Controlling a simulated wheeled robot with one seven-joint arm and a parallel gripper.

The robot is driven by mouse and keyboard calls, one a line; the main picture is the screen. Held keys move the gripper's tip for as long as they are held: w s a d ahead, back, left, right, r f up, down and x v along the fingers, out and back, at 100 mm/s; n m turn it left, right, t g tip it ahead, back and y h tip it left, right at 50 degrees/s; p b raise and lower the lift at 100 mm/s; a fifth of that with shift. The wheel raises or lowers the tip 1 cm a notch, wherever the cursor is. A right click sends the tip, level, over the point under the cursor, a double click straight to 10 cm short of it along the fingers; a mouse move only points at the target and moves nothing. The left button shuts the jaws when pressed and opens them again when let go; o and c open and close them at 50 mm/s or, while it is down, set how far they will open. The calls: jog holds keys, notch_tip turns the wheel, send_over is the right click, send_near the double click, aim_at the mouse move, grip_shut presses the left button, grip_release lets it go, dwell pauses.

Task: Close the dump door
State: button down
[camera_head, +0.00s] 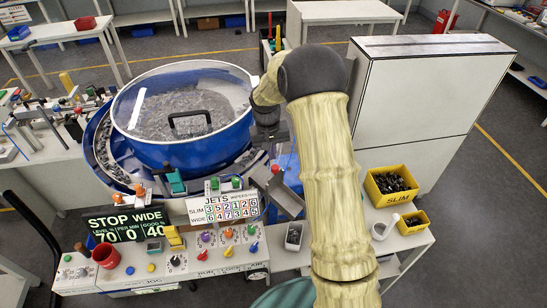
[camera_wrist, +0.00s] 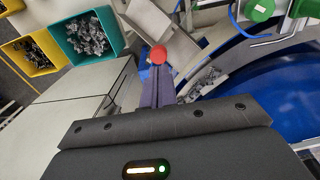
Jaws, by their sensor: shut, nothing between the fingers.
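A grey metal chute with angled plates, which seems to include the dump door, stands at the right side of the blue bowl; its plate (camera_head: 287,203) shows in the head view. It also shows at the top of the wrist view (camera_wrist: 150,18). A red knob (camera_head: 276,169) sits at the chute's upper end; in the wrist view the red knob (camera_wrist: 158,55) is just beyond my fingertips. My gripper (camera_wrist: 158,75) is shut and empty, its fingers pointing at the knob. I cannot tell whether they touch it. The door's hinge and exact angle are not clear.
The blue bowl (camera_head: 185,148) with a clear lid and black handle fills the left. A control panel (camera_head: 215,248) with coloured knobs is in front. Yellow bins (camera_head: 378,194) of connectors stand at right, before a large white cabinet (camera_head: 415,105). A teal bin (camera_wrist: 112,28) is at upper left in the wrist view.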

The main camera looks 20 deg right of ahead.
aim_at(274, 167)
jog(key=f+p, duration=0.1)
jog(key=f, duration=0.3)
jog(key=shift+d+f+p, duration=0.15)
jog(key=shift+d+p, duration=0.05)
jog(key=shift+p, duration=0.15)
jog(key=shift+f, duration=0.1)
